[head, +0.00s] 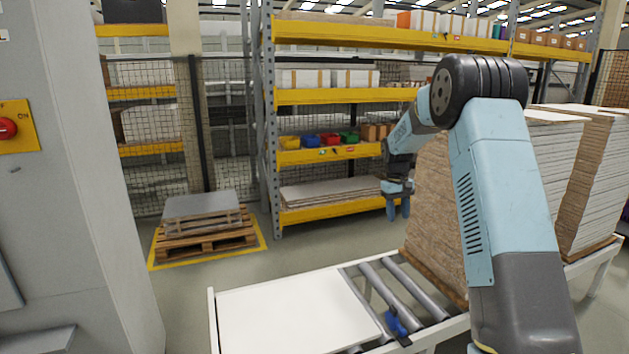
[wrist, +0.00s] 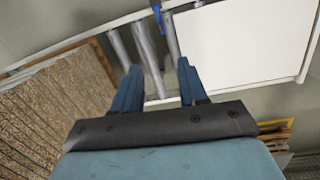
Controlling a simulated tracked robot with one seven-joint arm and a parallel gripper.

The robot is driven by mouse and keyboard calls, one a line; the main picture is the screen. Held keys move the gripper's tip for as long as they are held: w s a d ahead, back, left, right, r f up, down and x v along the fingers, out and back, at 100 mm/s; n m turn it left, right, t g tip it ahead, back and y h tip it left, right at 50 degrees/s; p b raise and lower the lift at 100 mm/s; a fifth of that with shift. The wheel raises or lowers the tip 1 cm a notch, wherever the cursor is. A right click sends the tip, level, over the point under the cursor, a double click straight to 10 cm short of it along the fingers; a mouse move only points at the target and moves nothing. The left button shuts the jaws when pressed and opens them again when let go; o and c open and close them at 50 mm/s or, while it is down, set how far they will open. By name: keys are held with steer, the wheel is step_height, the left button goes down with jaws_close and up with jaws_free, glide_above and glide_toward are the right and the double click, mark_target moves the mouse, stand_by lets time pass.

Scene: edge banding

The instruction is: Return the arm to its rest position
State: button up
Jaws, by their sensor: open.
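My arm rises at the right of the head view and bends over at a black elbow joint. My gripper (head: 398,207) hangs from it, fingers down, in front of the shelving and above the level of the roller conveyor (head: 408,287). In the wrist view my gripper (wrist: 157,85) shows two blue fingers spread apart with nothing between them. Beyond them are metal rollers and a white panel (wrist: 238,45). The white panel (head: 295,315) lies flat on the conveyor in the head view, apart from my gripper.
Tall board stacks (head: 437,205) stand close to the right of my gripper. A blue clamp-like part (head: 396,324) sits by the rollers. A grey machine cabinet (head: 80,180) with a red button fills the left.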

steer(key=s+a+r+m+t, duration=0.1)
steer(key=s+a+r+t, duration=0.15)
steer(key=s+r, duration=1.8)
steer(key=s+a+f+m+t+y, duration=0.1)
steer(key=s+t, duration=0.3)
steer(key=s, duration=2.2)
steer(key=shift+s+f+m, duration=0.4)
steer(key=shift+f, duration=0.05)
steer(key=shift+d, duration=0.1)
